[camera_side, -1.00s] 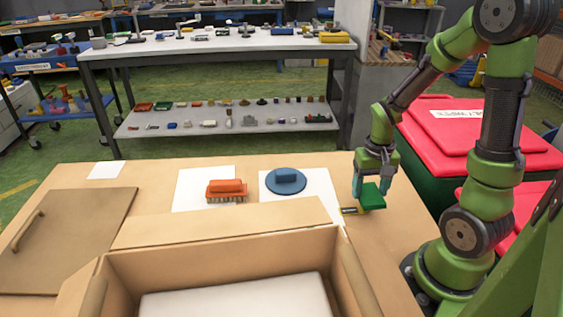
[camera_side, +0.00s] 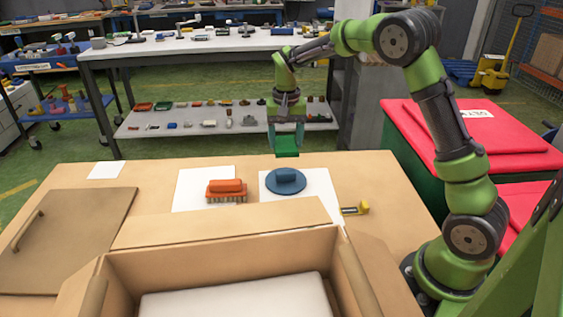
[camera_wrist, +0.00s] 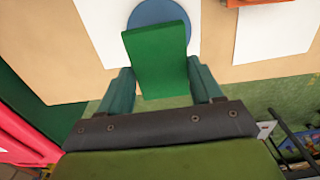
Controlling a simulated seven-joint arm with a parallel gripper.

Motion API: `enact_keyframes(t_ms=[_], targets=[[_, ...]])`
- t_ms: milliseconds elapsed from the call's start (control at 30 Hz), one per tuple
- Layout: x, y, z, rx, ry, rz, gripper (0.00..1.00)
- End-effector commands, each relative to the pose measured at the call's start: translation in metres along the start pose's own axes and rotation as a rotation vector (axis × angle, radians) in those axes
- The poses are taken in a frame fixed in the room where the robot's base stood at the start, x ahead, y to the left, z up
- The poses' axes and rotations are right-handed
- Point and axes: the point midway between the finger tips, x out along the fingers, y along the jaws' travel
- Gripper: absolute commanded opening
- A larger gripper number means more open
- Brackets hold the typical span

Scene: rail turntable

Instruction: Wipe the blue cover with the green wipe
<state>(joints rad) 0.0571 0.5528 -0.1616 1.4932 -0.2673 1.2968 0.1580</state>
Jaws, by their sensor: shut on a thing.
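The blue cover (camera_side: 286,185) is a round disc with a raised blue handle, lying on a white sheet (camera_side: 318,190) on the table. My gripper (camera_side: 286,140) is shut on the green wipe (camera_side: 286,152), a flat green block, and holds it in the air above the table's far side, over or slightly behind the cover. In the wrist view the green wipe (camera_wrist: 157,58) sits between my two fingers and hides part of the blue cover (camera_wrist: 160,12), whose rim shows beyond it.
An orange brush (camera_side: 226,190) lies on another white sheet left of the cover. An open cardboard box (camera_side: 220,258) stands in front, and a brown lid (camera_side: 66,235) lies at left.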

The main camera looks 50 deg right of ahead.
Motion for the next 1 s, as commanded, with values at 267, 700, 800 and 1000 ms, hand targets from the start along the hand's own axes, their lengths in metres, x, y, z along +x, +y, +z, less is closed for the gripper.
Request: enact_keyframes(t_ms=[267, 700, 800, 1000], targets=[[0.031, 0.001, 0.001, 0.004, -0.006, 0.003, 0.40], [0.065, 0.001, 0.001, 0.003, -0.003, 0.001, 0.40], [0.066, 0.001, 0.001, 0.003, -0.002, 0.001, 0.40], [0.066, 0.001, 0.001, 0.003, -0.002, 0.001, 0.40]])
